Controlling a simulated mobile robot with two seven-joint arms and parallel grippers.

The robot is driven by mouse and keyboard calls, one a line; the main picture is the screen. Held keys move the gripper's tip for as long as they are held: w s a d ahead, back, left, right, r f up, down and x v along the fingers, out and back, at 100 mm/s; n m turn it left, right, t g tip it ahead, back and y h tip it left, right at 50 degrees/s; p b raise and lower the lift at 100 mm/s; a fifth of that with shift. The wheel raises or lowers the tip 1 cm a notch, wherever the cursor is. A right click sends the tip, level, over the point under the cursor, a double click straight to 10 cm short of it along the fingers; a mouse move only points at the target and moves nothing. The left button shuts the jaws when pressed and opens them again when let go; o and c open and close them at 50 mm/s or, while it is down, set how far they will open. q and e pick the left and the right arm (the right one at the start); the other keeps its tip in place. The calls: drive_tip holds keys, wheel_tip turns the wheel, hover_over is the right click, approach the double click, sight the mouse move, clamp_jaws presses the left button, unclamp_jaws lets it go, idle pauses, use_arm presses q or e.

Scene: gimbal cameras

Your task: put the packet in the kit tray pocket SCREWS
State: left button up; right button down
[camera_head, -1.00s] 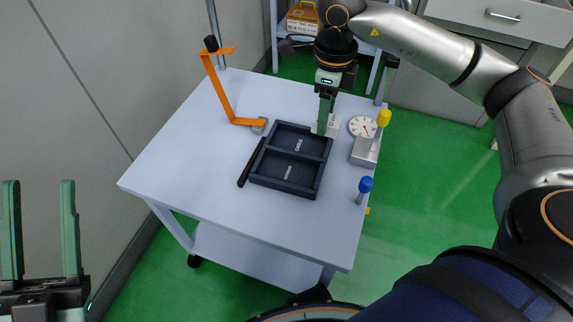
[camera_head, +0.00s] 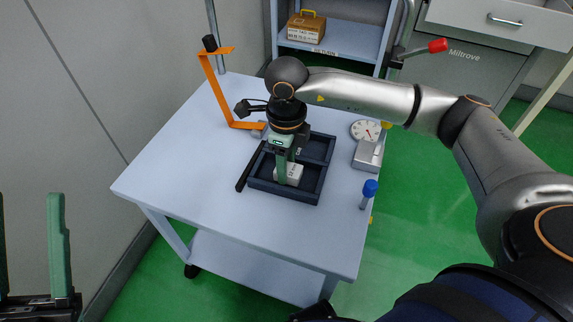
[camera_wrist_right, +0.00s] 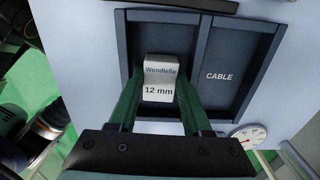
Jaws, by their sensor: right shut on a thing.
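The packet (camera_head: 293,174) is a small whitish-grey box; in the right wrist view the packet (camera_wrist_right: 159,78) reads "Wendlefix 12 mm". My right gripper (camera_head: 284,177) is shut on it, with a green finger on each side. It is at the near pocket of the dark kit tray (camera_head: 322,182); whether it touches the floor is unclear. In the right wrist view the other pocket reads CABLE (camera_wrist_right: 217,77) and is empty. The label of the packet's pocket is hidden. My left gripper (camera_head: 30,205) is open and empty, off the table's left side.
The tray lies on a pale table (camera_head: 185,185). An orange bracket (camera_head: 217,90) stands behind it at left, a black bar (camera_head: 250,168) along its left side. A dial (camera_head: 364,130), a grey block (camera_head: 367,155) and a blue-capped item (camera_head: 369,190) are at right.

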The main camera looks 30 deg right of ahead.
drive_tip(key=shift+f, duration=0.15)
drive_tip(key=c, duration=0.6)
unclamp_jaws()
drive_tip(key=shift+r, duration=0.2)
